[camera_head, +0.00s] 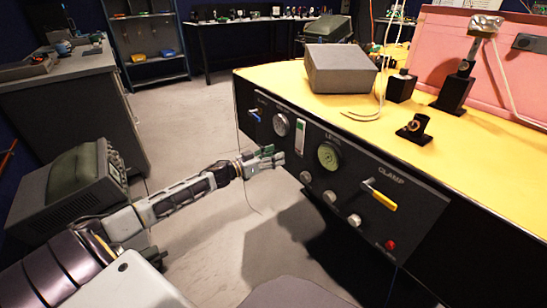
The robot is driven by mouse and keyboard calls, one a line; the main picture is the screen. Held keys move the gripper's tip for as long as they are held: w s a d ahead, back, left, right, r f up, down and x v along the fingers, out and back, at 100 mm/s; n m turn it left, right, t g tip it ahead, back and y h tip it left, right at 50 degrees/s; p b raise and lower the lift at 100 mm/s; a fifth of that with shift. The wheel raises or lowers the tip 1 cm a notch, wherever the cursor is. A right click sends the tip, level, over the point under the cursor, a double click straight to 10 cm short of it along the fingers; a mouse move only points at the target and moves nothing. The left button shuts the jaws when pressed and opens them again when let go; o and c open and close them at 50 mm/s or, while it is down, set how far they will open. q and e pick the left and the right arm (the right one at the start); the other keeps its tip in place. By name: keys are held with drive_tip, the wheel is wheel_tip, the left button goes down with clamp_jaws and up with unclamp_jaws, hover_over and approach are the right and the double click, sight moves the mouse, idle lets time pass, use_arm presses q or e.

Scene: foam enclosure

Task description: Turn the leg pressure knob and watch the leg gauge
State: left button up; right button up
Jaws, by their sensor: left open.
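The dark control panel (425,210) forms the front of the yellow-topped bench. A round green-faced gauge (328,156) sits mid-panel below lettering too small to read surely. Below the green gauge is a row of small light knobs: a left knob (305,177), a middle knob (329,196) and a right knob (354,220). I cannot tell which is the leg pressure knob. My left gripper (279,158) is open and empty, in front of the panel, left of and above the left knob. My right gripper is out of view.
A yellow-handled clamp lever (383,200) and a red button (390,244) are at the panel's right. A blue-handled lever (254,116) is at its left. A grey box (340,68) stands on the bench. Grey floor (200,125) is clear left of the bench.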

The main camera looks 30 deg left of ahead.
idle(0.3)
use_arm(q)
drive_tip(key=shift+c, duration=0.6)
drive_tip(key=c, duration=0.9)
